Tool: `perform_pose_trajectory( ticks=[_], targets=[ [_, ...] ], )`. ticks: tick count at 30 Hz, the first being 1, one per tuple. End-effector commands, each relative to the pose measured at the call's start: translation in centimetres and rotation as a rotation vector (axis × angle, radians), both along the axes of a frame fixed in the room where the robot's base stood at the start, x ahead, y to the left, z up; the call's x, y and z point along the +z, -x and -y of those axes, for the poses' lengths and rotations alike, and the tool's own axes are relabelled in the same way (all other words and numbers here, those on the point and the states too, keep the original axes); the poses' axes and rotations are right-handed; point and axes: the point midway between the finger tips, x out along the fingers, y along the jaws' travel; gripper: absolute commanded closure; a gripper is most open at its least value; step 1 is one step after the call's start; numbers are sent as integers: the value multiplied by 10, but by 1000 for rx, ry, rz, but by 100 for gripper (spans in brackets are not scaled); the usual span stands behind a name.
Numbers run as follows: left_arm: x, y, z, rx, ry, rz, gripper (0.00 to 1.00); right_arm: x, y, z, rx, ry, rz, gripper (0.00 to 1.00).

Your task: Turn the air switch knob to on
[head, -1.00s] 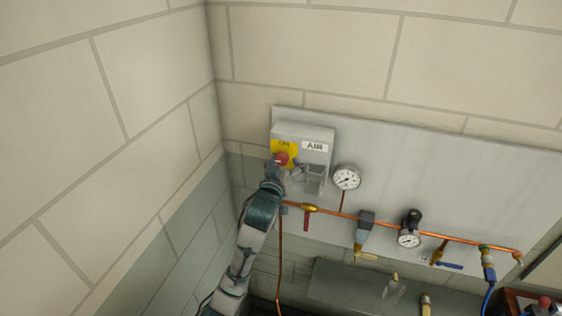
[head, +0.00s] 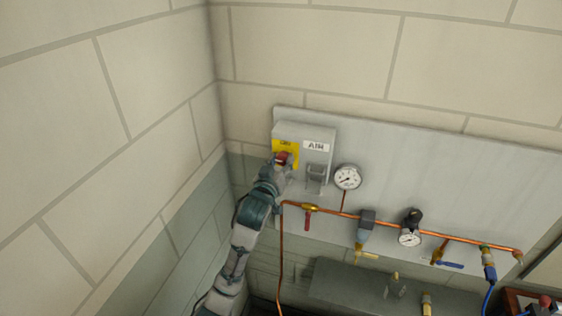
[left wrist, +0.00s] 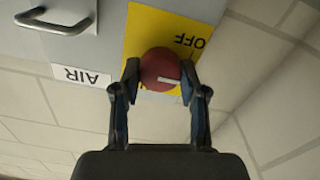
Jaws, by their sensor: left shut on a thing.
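The red air switch knob (head: 282,157) sits on a yellow plate (head: 291,146) on the left of a grey box labelled AIR (head: 325,133). In the left wrist view the round knob (left wrist: 161,66) shows a short white mark, and the word OFF reads upside down on the yellow plate (left wrist: 145,20). My left gripper (left wrist: 166,75) is shut on the knob, one fingertip on each side. In the head view my left gripper (head: 281,168) partly hides the knob. The ON lettering is too small to read surely. My right gripper does not show.
A grey handle (head: 316,174) sticks out on the box just right of the knob. A round gauge (head: 347,177) and a copper pipe (head: 380,221) with valves lie to the right and below. The side wall (head: 180,150) is close on the left.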

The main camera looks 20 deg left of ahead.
Motion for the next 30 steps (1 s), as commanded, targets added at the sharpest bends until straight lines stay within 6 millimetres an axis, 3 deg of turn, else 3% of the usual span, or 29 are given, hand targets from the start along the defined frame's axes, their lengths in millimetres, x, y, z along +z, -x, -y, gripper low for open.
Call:
perform_pose_trajectory(
  ticks=[8, 17, 30],
  targets=[
    [2, -1, -2, 8, -11, 3, 92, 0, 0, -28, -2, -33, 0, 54],
    [3, -1, -1, 7, -134, 9, 92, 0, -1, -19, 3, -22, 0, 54],
    [3, -1, -1, 10, -530, 24, 92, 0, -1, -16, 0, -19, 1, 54]
  ],
)
